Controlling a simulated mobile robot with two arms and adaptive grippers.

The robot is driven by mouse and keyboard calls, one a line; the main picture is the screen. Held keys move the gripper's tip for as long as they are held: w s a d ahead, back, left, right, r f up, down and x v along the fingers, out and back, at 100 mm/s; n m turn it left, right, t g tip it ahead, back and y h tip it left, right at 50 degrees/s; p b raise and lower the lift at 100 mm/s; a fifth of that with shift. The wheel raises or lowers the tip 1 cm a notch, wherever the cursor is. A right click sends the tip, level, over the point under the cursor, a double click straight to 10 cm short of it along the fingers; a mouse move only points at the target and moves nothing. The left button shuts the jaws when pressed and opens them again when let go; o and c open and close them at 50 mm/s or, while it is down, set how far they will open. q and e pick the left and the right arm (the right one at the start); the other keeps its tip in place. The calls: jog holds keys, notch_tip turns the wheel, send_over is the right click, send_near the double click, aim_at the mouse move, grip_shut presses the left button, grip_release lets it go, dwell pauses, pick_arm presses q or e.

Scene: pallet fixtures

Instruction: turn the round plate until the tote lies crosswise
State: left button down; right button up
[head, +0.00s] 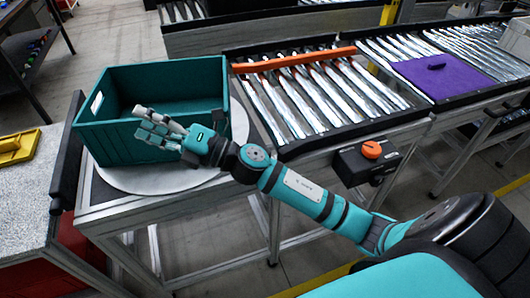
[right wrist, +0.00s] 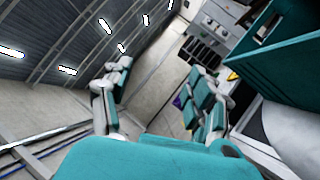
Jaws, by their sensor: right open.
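The teal tote (head: 118,125) sits on the round plate (head: 150,180) at the left of the head view. It is empty as far as I can see, and one long wall faces me. The plate is pale grey and mostly hidden under the tote. My right gripper (head: 150,125) is in front of the tote's near wall, its fingers spread and empty; I cannot tell whether it touches. In the right wrist view the open fingers (right wrist: 160,100) have nothing between them, and the tote (right wrist: 280,50) shows at the upper right. My left gripper is not in view.
A roller conveyor (head: 320,95) with an orange bar (head: 295,58) runs right of the plate. A purple panel (head: 435,72) lies further along. A black box with an orange knob (head: 371,149) hangs on the conveyor's front. A yellow object (head: 18,147) lies on the left table.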

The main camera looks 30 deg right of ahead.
jog(key=s+a+n+g+y, duration=0.2)
jog(key=a+n+g+y, duration=0.1)
jog(key=n+g, duration=0.5)
jog(key=n+g+h, duration=0.8)
jog(key=n+h, duration=0.5)
jog(key=h, duration=0.6)
send_over(264, 151)
notch_tip(264, 151, down, 5)
notch_tip(264, 151, down, 17)
jog(key=p, duration=0.3)
jog(key=shift+f+p, duration=0.2)
jog(key=shift+p, duration=0.1)
grip_shut()
